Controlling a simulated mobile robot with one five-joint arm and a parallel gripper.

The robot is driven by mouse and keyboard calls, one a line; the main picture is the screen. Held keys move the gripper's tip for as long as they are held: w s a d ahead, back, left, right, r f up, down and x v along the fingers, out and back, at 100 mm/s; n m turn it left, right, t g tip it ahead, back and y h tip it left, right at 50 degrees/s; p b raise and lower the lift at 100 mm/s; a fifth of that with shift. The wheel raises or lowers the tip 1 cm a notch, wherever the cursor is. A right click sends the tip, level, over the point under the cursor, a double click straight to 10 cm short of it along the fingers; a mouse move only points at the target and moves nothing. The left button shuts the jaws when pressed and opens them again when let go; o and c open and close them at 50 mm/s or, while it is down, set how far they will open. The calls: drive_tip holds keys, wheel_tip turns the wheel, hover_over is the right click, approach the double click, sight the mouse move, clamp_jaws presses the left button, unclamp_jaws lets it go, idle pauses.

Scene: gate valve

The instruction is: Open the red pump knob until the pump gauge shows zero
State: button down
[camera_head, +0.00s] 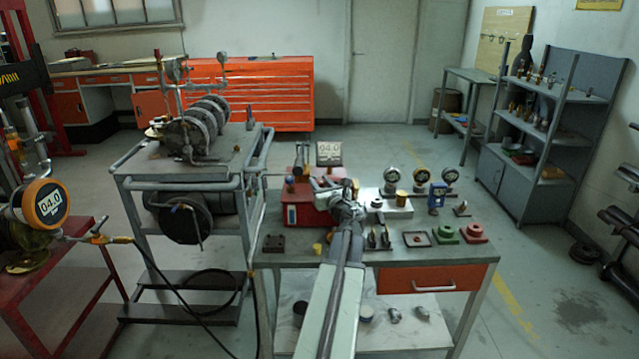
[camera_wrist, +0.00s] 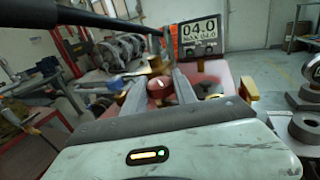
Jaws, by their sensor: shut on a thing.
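The red pump (camera_head: 302,213) stands on the left part of the workbench; its red body also shows in the wrist view (camera_wrist: 222,72). The red pump knob (camera_wrist: 160,91) sits between the two fingers of my gripper (camera_wrist: 160,93), which is shut on it. In the head view my gripper (camera_head: 328,186) is over the pump, and my arm hides part of it. The pump gauge (camera_wrist: 198,38) stands behind the knob and reads 04.0, with a smaller line below that looks like MAX 04.0. The same display shows small in the head view (camera_head: 329,152).
An orange round gauge (camera_head: 46,204) at the far left reads 04.0, with a black hose (camera_head: 165,285) running from its fitting. Several dials (camera_head: 421,175) and small parts crowd the bench to the right. A steel machine stand (camera_head: 190,165) is close on the left.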

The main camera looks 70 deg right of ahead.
drive_tip(key=n+t+y, duration=0.1)
drive_tip(key=y, duration=0.1)
drive_tip(key=n+t+y, duration=0.3)
drive_tip(key=shift+d+n+y, duration=0.3)
drive_tip(key=shift+d+y, duration=0.05)
drive_tip(key=shift+y, duration=0.05)
drive_tip(key=n+t+y, duration=0.1)
drive_tip(key=n+y, duration=0.2)
drive_tip(key=y, duration=0.1)
drive_tip(key=shift+t, duration=0.4)
drive_tip(key=shift+a+n+y, duration=0.15)
drive_tip(key=shift+n+y, duration=0.65)
drive_tip(key=shift+y, duration=0.7)
drive_tip(key=shift+w+y, duration=0.1)
drive_tip(key=shift+y, duration=0.2)
drive_tip(key=shift+r, duration=0.1)
drive_tip(key=c, duration=1)
unclamp_jaws()
drive_tip(key=s, duration=0.8)
drive_tip(key=shift+a, duration=0.1)
